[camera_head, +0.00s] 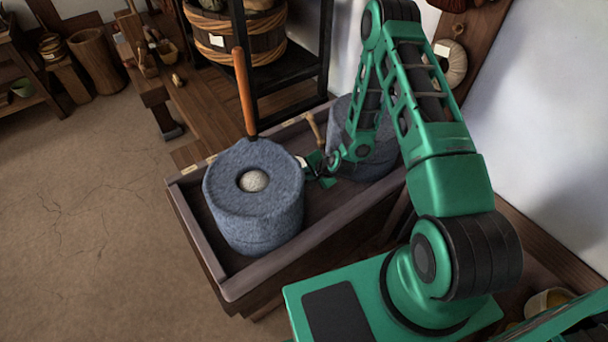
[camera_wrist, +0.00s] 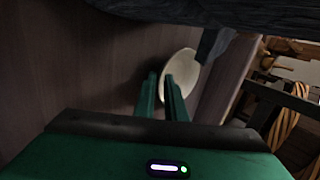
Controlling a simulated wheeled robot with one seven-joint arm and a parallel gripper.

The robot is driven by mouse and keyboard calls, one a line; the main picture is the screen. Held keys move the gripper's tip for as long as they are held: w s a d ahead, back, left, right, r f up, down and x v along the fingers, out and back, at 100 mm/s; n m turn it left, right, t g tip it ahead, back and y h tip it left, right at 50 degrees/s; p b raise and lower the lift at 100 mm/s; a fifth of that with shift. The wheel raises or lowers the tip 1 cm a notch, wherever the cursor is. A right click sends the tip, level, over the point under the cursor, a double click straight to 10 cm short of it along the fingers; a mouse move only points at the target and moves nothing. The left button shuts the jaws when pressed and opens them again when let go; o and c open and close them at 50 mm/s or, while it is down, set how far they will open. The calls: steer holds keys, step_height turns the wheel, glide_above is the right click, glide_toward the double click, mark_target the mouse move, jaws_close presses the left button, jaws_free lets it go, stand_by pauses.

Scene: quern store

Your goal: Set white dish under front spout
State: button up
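The white dish (camera_wrist: 184,66) shows in the wrist view just beyond my fingertips, against the wooden tray. A grey-blue spout (camera_wrist: 213,46) juts out beside the dish's upper right edge; I cannot tell whether the dish is directly under it. My gripper (camera_wrist: 158,78) has its two green fingers apart, with nothing visible in the gap; the right finger overlaps the dish's edge, and contact is unclear. In the head view my gripper (camera_head: 318,170) is low in the tray between the front stone quern (camera_head: 250,215) and a second one behind. There only a small pale patch shows beside it.
The front quern has an upright orange-brown handle (camera_head: 243,90) and a pale mound in its eye. The wooden tray's walls (camera_head: 290,262) surround both querns. The rear quern (camera_head: 343,125) stands close behind my arm. A black rack (camera_head: 290,50) with a barrel stands beyond.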

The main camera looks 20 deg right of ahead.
steer(key=v, duration=1.2)
steer(key=shift+r, duration=0.2)
steer(key=s+d+r+n+g+h, duration=0.25)
steer(key=s+d+r, duration=0.35)
steer(key=r, duration=0.5)
steer(key=s+d+r+n+g+h, duration=0.15)
steer(key=s+d+r+n, duration=0.35)
steer(key=r, duration=0.6)
steer(key=s+d+r+g, duration=0.1)
steer(key=s+r, duration=0.6)
steer(key=s, duration=0.3)
steer(key=s+d+r+g, duration=0.2)
steer(key=s+r, duration=0.5)
steer(key=s, duration=0.4)
steer(key=shift+s+m+y, duration=0.3)
steer(key=shift+s+m, duration=0.05)
